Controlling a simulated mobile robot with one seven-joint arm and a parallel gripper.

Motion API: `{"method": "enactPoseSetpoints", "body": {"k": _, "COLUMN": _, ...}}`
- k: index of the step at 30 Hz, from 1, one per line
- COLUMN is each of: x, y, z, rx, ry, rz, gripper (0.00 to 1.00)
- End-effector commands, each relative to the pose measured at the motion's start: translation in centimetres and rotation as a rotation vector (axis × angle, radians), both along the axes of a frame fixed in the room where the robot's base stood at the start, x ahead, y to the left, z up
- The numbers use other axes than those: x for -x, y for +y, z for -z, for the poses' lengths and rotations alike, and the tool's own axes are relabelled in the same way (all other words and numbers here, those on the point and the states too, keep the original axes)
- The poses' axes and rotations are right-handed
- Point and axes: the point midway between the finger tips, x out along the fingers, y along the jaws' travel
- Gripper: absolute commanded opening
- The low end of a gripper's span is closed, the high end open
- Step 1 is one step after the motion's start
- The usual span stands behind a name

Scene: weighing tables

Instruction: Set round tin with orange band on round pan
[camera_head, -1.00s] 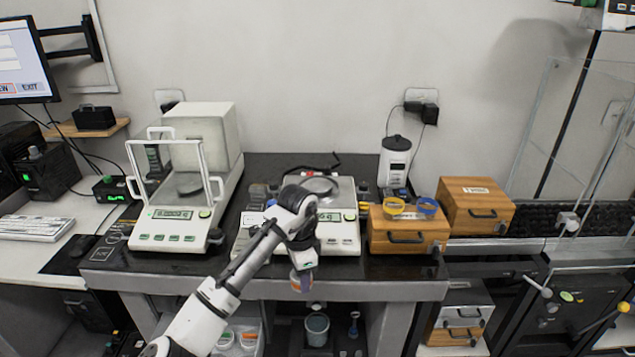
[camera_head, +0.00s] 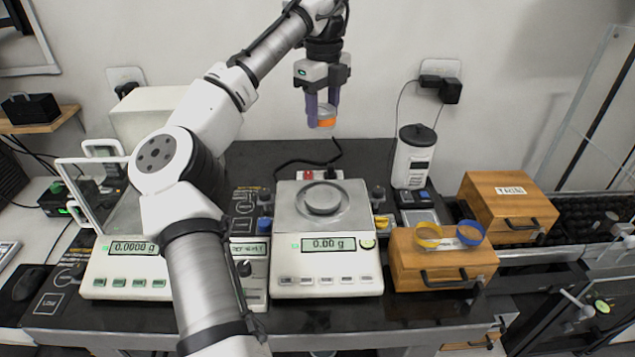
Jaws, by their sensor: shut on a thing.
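My gripper (camera_head: 321,117) is at the upper middle, pointing down. It is shut on a small round tin with an orange band (camera_head: 326,116), which hangs upright between the fingers. The tin is in the air, above the round pan (camera_head: 322,199) in the picture; its exact position over the pan in depth I cannot tell. The round pan is grey, bare and sits on top of the middle balance (camera_head: 326,281), whose display reads 0.00 g.
A wooden box (camera_head: 443,264) with a yellow ring (camera_head: 428,241) and a blue ring (camera_head: 470,238) stands right of the balance. Another wooden box (camera_head: 508,205) and a white device (camera_head: 413,158) stand behind. My arm partly hides the left balance (camera_head: 126,268).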

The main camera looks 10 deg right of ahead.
Motion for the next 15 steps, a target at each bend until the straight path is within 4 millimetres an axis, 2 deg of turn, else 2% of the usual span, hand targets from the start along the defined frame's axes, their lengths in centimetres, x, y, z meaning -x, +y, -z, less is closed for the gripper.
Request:
{"method": "enactPoseSetpoints", "body": {"k": 2, "x": 0.1, "y": -0.3, "z": -0.2, "rx": 0.000, "ry": 0.001, "rz": 0.018, "gripper": 0.22}}
{"method": "enactPoseSetpoints", "body": {"k": 5, "x": 0.2, "y": -0.3, "z": 1.2, "rx": 0.000, "ry": 0.005, "rz": 0.028, "gripper": 0.22}}
{"method": "enactPoseSetpoints", "body": {"k": 15, "x": 0.2, "y": -0.3, "z": 10.0, "rx": 0.002, "ry": 0.007, "rz": 0.026, "gripper": 0.22}}
